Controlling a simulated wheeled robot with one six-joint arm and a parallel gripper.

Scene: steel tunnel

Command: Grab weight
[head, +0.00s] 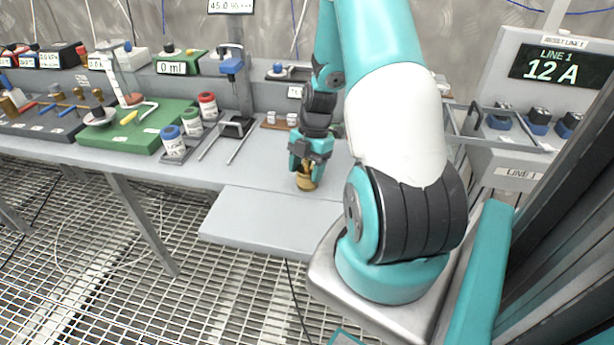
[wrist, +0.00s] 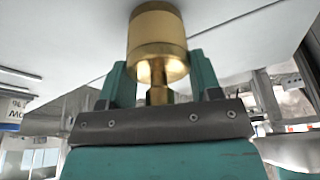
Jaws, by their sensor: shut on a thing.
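A brass weight (wrist: 157,38) with a wide round body and a narrow neck is between the fingers of my gripper (wrist: 158,90) in the wrist view. The fingers are shut on its neck.
A grey shelf panel (head: 270,216) juts out at the front. Left on the bench are a green board (head: 135,137), several small brass weights (head: 78,92), and red, green and blue-capped jars (head: 172,144). A display (head: 560,68) reads 12 A.

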